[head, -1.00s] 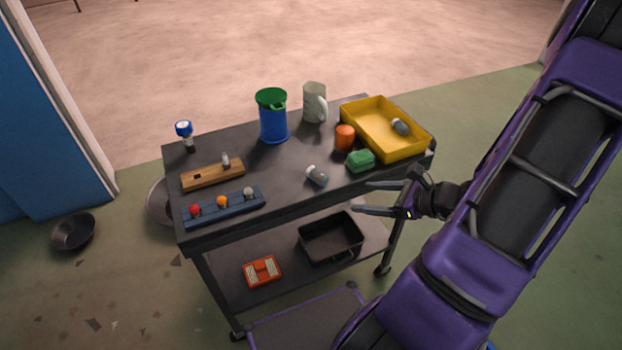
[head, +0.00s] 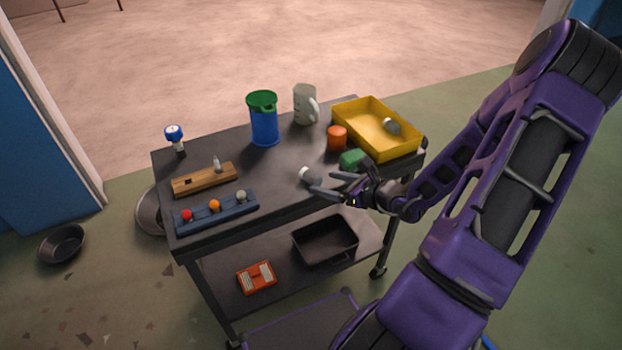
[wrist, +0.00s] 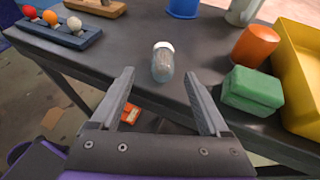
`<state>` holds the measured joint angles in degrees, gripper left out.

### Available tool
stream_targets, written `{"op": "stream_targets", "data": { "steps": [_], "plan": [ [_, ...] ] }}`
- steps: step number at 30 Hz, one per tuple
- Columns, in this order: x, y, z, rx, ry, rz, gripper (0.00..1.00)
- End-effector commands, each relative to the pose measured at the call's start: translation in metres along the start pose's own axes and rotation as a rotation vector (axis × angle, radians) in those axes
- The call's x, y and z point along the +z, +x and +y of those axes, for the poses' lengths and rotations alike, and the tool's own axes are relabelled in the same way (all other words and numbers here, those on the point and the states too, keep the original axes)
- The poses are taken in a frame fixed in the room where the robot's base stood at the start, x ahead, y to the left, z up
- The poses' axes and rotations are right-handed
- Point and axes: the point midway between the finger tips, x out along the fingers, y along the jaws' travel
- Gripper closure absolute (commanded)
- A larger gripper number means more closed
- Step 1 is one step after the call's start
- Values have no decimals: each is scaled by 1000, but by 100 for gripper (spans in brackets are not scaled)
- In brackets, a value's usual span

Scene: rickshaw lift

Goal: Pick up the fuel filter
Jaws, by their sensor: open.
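A small clear cylinder with a white cap, which looks like the fuel filter (head: 309,175), lies on the dark cart top near its front edge. In the wrist view the fuel filter (wrist: 162,63) lies lengthwise just beyond and between my fingertips, cap end away. My gripper (head: 322,187) is open and empty, at the front edge of the cart just short of the filter. In the wrist view both fingers of my gripper (wrist: 160,78) are spread, one on each side of the filter's line. In the head view the fingertips partly cover its near end.
A green block (head: 351,159), an orange cylinder (head: 337,138) and a yellow tray (head: 350,125) holding a grey part stand to the right. A blue rack (head: 216,213) and wooden block (head: 204,180) lie left. A blue can (head: 264,125) and pale mug (head: 303,105) stand behind.

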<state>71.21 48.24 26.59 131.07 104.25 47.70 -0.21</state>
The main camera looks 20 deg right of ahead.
Motion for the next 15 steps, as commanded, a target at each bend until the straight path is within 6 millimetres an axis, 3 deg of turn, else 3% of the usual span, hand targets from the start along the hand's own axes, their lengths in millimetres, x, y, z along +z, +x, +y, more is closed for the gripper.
{"op": "stream_targets", "data": {
  "steps": [10,15],
  "plan": [
    [0,43,-4,2,1,-1,21],
    [1,53,-4,-1,0,0,21]
  ]
}}
